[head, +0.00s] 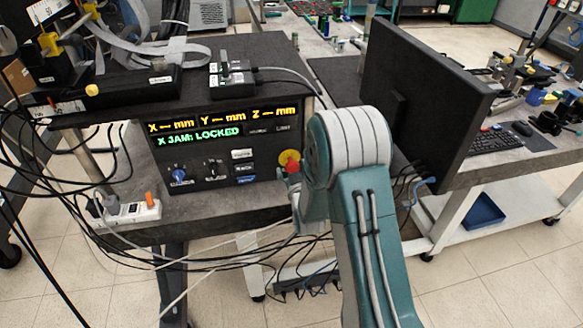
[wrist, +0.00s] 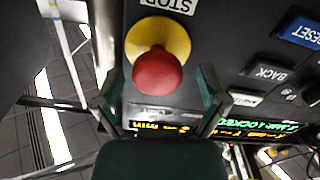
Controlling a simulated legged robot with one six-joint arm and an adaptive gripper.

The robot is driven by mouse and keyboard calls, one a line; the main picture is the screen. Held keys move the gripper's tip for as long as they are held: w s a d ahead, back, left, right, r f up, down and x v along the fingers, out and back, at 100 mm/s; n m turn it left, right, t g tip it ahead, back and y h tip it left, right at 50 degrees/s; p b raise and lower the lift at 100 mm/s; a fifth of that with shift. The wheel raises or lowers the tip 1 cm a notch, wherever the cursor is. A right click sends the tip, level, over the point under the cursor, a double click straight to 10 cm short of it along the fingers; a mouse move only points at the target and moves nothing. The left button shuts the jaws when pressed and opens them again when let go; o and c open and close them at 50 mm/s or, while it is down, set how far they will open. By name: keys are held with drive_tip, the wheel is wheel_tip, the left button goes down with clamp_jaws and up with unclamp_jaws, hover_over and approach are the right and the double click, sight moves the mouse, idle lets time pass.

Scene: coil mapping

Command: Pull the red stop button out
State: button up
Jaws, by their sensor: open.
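The red stop button (wrist: 157,71) is a round red mushroom head on a yellow base (wrist: 160,35), mounted on the black control panel under a STOP label, in the wrist view. In the head view the red button (head: 293,167) shows at the panel's right side, partly behind my arm. My gripper (wrist: 162,88) is open in the wrist view, with one finger to the left and one to the right of the red head. A gap shows on each side, and I cannot tell whether either finger touches it. In the head view my arm hides most of the gripper.
The control panel (head: 218,187) reads "X JAM: LOCKED" and carries knobs and a blue RESET button (wrist: 300,27). A black monitor (head: 425,95) stands right of my arm. Cables hang below the bench edge. A power strip (head: 130,211) lies at the left.

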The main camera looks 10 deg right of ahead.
drive_tip(key=s, duration=1.2)
drive_tip(key=s+r+m+g, duration=0.1)
drive_tip(key=s+r+g, duration=0.15)
drive_tip(key=r, duration=0.35)
drive_tip(key=s+r+m+g, duration=0.1)
drive_tip(key=r+g, duration=0.3)
drive_tip(key=r, duration=0.2)
drive_tip(key=s+r+g, duration=0.3)
drive_tip(key=s, duration=0.7)
drive_tip(key=s+r+m+g, duration=0.1)
drive_tip(key=s+r+g, duration=0.2)
drive_tip(key=s, duration=0.8)
drive_tip(key=shift+r, duration=0.45)
